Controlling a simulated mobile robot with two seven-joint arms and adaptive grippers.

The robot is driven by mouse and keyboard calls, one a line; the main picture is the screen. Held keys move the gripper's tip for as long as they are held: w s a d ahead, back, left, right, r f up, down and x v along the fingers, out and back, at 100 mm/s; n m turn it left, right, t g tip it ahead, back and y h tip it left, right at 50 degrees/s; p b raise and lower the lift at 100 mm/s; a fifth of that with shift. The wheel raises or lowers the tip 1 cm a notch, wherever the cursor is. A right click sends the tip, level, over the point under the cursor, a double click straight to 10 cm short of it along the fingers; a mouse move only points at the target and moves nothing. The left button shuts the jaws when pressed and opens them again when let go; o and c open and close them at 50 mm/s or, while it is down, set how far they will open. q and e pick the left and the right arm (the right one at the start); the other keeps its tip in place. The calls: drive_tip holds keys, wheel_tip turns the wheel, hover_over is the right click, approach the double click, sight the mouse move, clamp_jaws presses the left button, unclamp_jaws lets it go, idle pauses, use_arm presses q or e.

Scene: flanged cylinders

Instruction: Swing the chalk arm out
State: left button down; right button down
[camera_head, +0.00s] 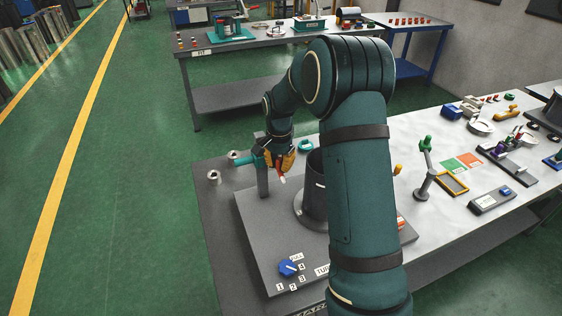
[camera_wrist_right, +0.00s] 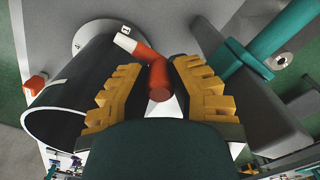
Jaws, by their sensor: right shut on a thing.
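The chalk arm (camera_wrist_right: 158,78) is a short red-orange rod with a white chalk tip (camera_wrist_right: 124,42). In the wrist view it sits between the yellow finger pads of my right gripper (camera_wrist_right: 157,68), which is shut on it. The chalk tip points left, beside the dark open cylinder (camera_wrist_right: 75,85) on its round flange. In the head view my right gripper (camera_head: 280,160) is between the grey post (camera_head: 262,180) and the dark cylinder (camera_head: 314,192), with the white chalk end (camera_head: 282,180) showing below it. How the rod joins its support is hidden. My left gripper is not in view.
A teal bar (camera_wrist_right: 275,40) extends from the post. A blue knob (camera_head: 288,268) with number labels is at the grey plate's front (camera_head: 255,245). A green-topped stand (camera_head: 425,160) and small parts occupy the table at right. Open floor lies at left.

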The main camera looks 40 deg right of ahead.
sight(279, 158)
idle(0.4)
drive_tip(key=c, duration=0.8)
unclamp_jaws()
drive_tip(key=shift+w, duration=0.1)
drive_tip(key=shift+r, duration=0.1)
wheel_tip(279, 158, up, 12)
drive_tip(key=shift+f, duration=0.1)
